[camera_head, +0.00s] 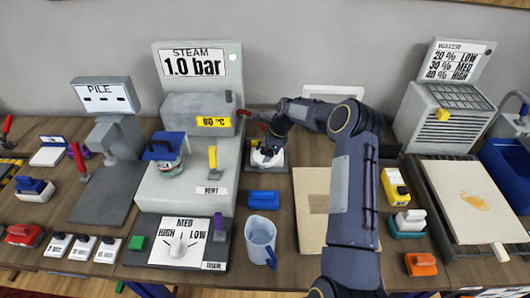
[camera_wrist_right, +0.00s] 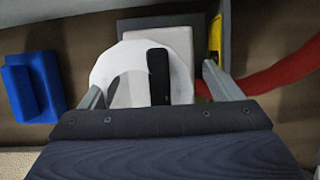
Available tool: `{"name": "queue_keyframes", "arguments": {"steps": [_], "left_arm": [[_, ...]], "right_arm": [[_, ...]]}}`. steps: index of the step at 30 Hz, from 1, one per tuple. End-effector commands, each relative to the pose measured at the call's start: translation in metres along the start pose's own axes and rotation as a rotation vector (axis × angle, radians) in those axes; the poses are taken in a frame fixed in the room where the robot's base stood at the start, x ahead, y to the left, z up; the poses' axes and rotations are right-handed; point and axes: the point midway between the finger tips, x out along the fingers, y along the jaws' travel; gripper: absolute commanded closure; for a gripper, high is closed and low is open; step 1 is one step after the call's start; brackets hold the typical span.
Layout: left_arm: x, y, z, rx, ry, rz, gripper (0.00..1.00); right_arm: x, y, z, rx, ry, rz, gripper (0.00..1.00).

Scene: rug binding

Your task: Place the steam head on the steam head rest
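The steam head seems to be the white rounded piece with a black bar (camera_wrist_right: 158,75) in the right wrist view; it also shows in the head view (camera_head: 264,158). It lies over a light grey pad in a darker grey frame (camera_wrist_right: 225,35), seemingly the rest, seen in the head view as a dark plate (camera_head: 280,165). I cannot tell whether head and pad touch. My right gripper (camera_wrist_right: 158,95) reaches over the white piece, its fingers wide apart on either side. A gap shows at the right finger; contact at the left is unclear. My left gripper is out of view.
A red strip (camera_wrist_right: 275,75) runs beside the right finger. A blue block (camera_head: 263,200) and a grey-blue mug (camera_head: 261,243) stand in front of the plate. The grey steam unit (camera_head: 200,115) is to the left, a tan board (camera_head: 310,210) to the right.

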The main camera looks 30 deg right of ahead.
Motion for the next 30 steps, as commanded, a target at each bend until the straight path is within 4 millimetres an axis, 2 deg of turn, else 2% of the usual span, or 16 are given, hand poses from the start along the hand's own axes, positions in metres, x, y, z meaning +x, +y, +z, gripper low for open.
{"name": "queue_keyframes", "arguments": {"steps": [8,14,21,30], "left_arm": [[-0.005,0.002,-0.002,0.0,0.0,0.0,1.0],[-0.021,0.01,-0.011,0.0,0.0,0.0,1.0],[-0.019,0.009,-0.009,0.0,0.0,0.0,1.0],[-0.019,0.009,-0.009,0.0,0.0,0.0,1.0]], "right_arm": [[-0.007,0.0,0.003,0.0,-0.001,-0.001,0.15],[-0.044,-0.001,0.003,0.001,0.0,-0.002,0.15],[-0.09,-0.001,0.001,0.0,0.0,-0.004,0.15],[-0.126,0.002,0.004,-0.017,0.0,-0.003,0.15]]}}
